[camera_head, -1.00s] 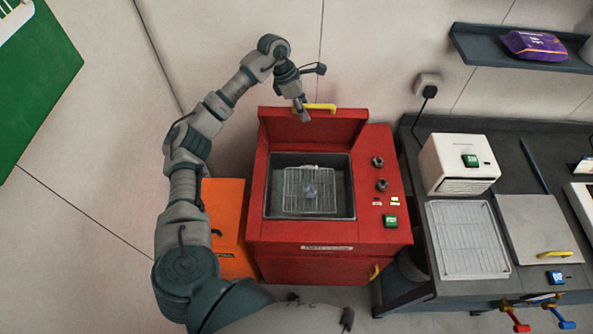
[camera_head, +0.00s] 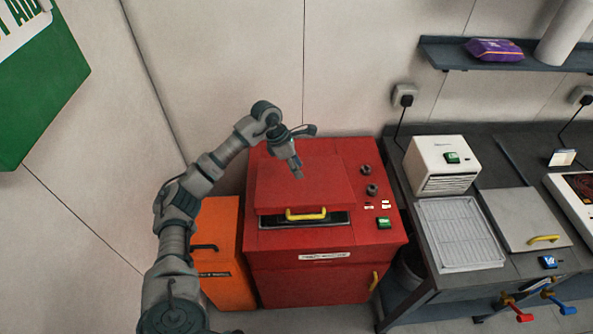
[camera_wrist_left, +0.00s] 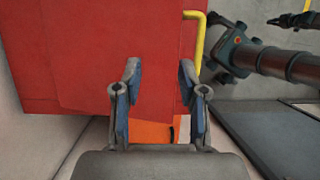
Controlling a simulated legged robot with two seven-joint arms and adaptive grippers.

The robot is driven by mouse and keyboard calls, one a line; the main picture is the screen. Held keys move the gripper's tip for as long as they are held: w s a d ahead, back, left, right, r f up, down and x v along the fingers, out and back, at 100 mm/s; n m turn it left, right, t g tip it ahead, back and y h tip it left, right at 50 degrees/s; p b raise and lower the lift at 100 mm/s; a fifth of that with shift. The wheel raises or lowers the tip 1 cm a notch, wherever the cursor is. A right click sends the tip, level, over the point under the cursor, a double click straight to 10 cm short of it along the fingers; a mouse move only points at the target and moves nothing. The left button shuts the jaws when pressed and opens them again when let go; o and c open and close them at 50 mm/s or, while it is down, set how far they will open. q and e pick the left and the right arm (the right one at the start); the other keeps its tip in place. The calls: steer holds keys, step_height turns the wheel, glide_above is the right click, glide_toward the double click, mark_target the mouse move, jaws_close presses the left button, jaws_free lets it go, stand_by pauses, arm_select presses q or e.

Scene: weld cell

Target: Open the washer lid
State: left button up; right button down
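The red washer (camera_head: 322,262) stands in the middle of the head view. Its red lid (camera_head: 285,190) is lowered over the basin; a dark strip of the basin shows at its front edge, so it does not look fully shut. The yellow lid handle (camera_head: 306,214) is at the lid's front. My left gripper (camera_head: 298,174) is over the lid, behind the handle and apart from it. In the left wrist view its two fingers (camera_wrist_left: 158,78) are spread and empty, with the yellow handle (camera_wrist_left: 198,42) right of them. My right gripper is not identifiable.
An orange box (camera_head: 222,255) stands close against the washer's left side. A dark bench (camera_head: 445,290) at right holds a white device (camera_head: 441,165) and a wire-rack tray (camera_head: 458,235). Knobs (camera_head: 370,190) sit on the washer's right side.

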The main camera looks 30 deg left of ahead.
arm_select(q)
steer(key=shift+a, duration=0.35)
steer(key=shift+d, duration=0.1)
